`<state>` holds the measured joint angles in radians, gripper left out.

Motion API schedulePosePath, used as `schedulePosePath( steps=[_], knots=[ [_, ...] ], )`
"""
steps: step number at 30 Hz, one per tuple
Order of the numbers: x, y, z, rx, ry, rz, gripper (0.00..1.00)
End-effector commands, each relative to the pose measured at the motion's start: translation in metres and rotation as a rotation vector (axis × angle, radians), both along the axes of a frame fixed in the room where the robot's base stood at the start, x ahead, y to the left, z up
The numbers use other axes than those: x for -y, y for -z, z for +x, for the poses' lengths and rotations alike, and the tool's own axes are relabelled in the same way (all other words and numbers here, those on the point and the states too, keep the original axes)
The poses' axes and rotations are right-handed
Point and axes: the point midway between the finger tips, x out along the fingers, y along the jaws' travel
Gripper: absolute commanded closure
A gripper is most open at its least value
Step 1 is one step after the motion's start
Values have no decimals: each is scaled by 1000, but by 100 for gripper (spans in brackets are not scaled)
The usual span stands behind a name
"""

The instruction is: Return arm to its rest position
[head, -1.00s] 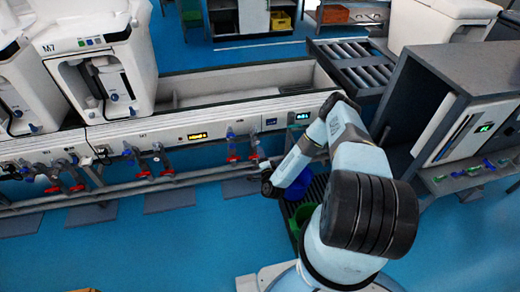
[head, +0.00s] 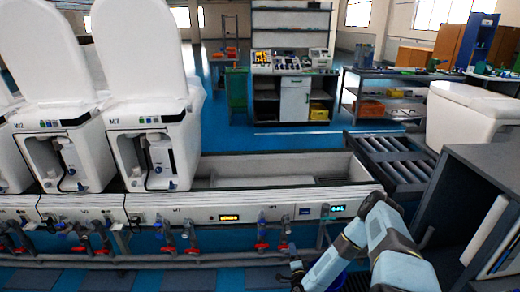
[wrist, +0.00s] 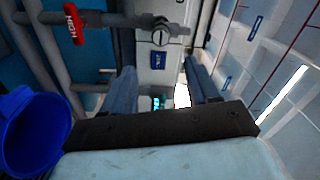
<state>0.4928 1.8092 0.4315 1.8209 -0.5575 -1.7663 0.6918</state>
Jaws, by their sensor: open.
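My arm rises at the lower right of the head view and bends down at its elbow. Its end, my gripper (head: 296,270), hangs low in front of the test line bench, near the pipes. In the wrist view my gripper (wrist: 163,88) shows two blue-grey fingers set wide apart with nothing between them. It is open and empty. The lower part of my arm is cut off by the bottom edge of the head view.
The bench (head: 285,212) carries white toilet units (head: 155,150) at left. Pipes with red-handled valves (head: 262,246) run along its front. A grey cabinet (head: 485,175) stands close on the right. A blue bucket (wrist: 35,130) is near my gripper in the wrist view.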

Motion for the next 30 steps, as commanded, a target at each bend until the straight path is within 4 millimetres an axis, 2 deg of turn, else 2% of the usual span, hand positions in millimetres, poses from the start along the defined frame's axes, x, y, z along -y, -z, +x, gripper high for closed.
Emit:
schedulePosePath(
  steps=[5,15,24,30],
  knots=[
    [4,-26,29,-25,-65,-73,41],
    [10,-98,88,-117,-223,-282,41],
    [15,-169,121,-199,-327,-471,41],
    [18,-219,133,-258,-381,-593,41]
  ],
)
